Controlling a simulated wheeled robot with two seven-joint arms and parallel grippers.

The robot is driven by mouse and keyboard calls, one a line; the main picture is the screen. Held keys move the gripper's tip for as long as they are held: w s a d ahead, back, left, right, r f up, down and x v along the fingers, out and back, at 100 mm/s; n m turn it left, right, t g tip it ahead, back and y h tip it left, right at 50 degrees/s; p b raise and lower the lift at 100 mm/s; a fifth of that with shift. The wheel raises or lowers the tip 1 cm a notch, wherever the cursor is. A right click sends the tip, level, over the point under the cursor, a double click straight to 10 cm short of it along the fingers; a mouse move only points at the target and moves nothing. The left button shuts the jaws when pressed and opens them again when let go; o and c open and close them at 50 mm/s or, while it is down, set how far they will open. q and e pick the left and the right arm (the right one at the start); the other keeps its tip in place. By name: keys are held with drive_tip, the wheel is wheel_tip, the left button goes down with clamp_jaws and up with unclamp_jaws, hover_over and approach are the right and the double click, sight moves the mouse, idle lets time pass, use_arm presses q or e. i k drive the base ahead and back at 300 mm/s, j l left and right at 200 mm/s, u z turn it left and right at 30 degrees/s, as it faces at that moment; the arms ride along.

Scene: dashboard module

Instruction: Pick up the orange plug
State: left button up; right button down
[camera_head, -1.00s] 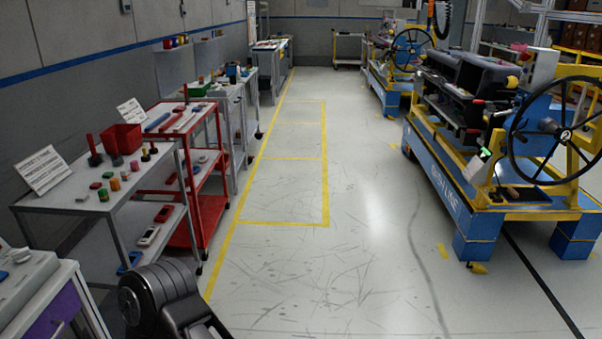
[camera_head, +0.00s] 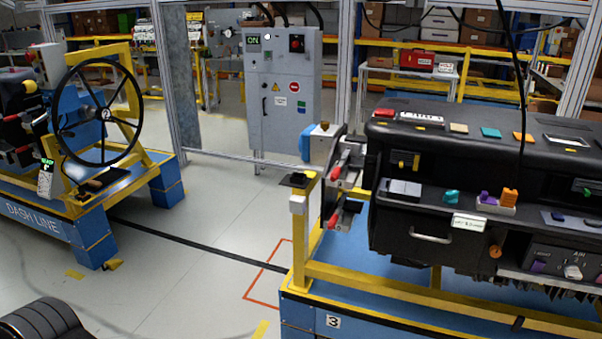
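An orange ribbed piece that looks like the orange plug (camera_head: 510,198) stands at the right end of a small white holder (camera_head: 494,207) on the shelf of the black dashboard module (camera_head: 430,165). A purple piece (camera_head: 487,197) is beside it. A flat orange piece (camera_head: 522,136) lies on the module's top, and a round orange knob (camera_head: 495,252) is on its front. Neither of my grippers is in view. Only a dark, rounded link of my own arm shows at the bottom left, well away from the module.
The module rests on a blue and yellow stand (camera_head: 400,322) with a yellow rail across its front. Red-handled clamps (camera_head: 338,190) stick out at its left. A handwheel stand (camera_head: 100,115) is at the left.

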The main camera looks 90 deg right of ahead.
sight(509, 197)
drive_tip(key=z, duration=4.05)
drive_tip(key=i+l, duration=0.85)
drive_tip(key=i, duration=0.15)
drive_tip(key=i+u, duration=0.15)
drive_tip(key=u, duration=1.6)
drive_tip(key=k, duration=0.05)
